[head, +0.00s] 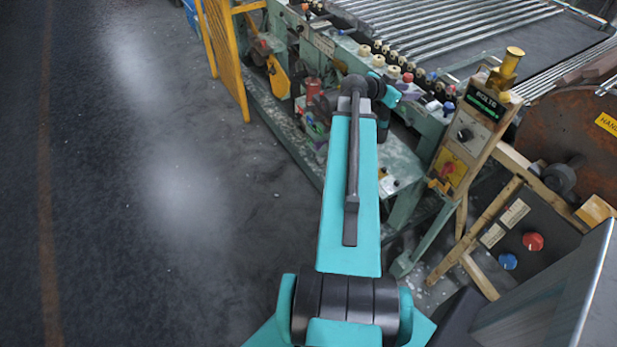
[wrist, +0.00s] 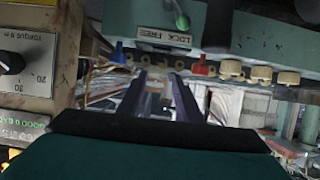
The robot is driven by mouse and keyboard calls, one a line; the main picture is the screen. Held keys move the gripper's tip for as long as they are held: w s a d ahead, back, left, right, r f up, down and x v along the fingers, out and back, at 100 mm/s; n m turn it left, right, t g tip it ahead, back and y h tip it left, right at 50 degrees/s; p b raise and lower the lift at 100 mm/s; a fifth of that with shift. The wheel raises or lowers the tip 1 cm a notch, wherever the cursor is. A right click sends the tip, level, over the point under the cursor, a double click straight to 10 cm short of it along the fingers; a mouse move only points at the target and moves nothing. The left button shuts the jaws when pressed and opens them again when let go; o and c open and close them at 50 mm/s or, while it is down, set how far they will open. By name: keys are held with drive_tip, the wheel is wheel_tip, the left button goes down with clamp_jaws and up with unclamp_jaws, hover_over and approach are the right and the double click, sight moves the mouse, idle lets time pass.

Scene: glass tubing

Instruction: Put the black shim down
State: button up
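My gripper (wrist: 159,76) shows in the wrist view as two dark fingers pointing away from the camera. The fingers stand apart, and I see a gap between them. I cannot make out a black shim between the fingers or anywhere else in either view. In the head view my arm reaches forward to the side of the teal machine (head: 325,44). The fingers are too small or hidden there to make out.
Beyond the fingers is a teal panel with a LOCK/FREE label (wrist: 163,36), a red knob (wrist: 203,66) and several cream knobs (wrist: 260,74). A torque control box (wrist: 28,70) is close on the left. In the head view a control post (head: 470,125) stands right of my arm; open floor (head: 180,200) lies left.

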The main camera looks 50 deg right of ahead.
drive_tip(key=w+a+f+n+t+y, duration=0.1)
drive_tip(key=w+a+f+n+y, duration=0.1)
drive_tip(key=w+a+f, duration=0.35)
drive_tip(key=w+a+f+n+y, duration=0.1)
drive_tip(key=w+a+f+n, duration=0.2)
drive_tip(key=a+f, duration=0.55)
drive_tip(key=w+a+f+n+t+y, duration=0.1)
drive_tip(key=w+a+f+n+y, duration=0.1)
drive_tip(key=w+a+f, duration=0.35)
drive_tip(key=s+a+f+n+y, duration=0.1)
drive_tip(key=a+f+n+y, duration=0.15)
drive_tip(key=a+f, duration=0.6)
drive_tip(key=s+a+f+n+y, duration=0.1)
drive_tip(key=a+f+n, duration=0.35)
drive_tip(key=a, duration=0.75)
drive_tip(key=s+a+f+n+g+y, duration=0.1)
drive_tip(key=s+a+f, duration=0.3)
drive_tip(key=a, duration=0.5)
drive_tip(key=s+a+f+n+g+y, duration=0.1)
drive_tip(key=s+a+f+n+y, duration=0.1)
drive_tip(key=s+a+f, duration=0.3)
drive_tip(key=s+a+f+n+g+y, duration=0.1)
drive_tip(key=s+a+f+n, duration=0.3)
drive_tip(key=a, duration=1)
drive_tip(key=s+g, duration=0.1)
drive_tip(key=s, duration=0.1)
drive_tip(key=shift+s+f+y, duration=0.2)
drive_tip(key=shift+s+y, duration=0.1)
drive_tip(key=shift+y, duration=0.05)
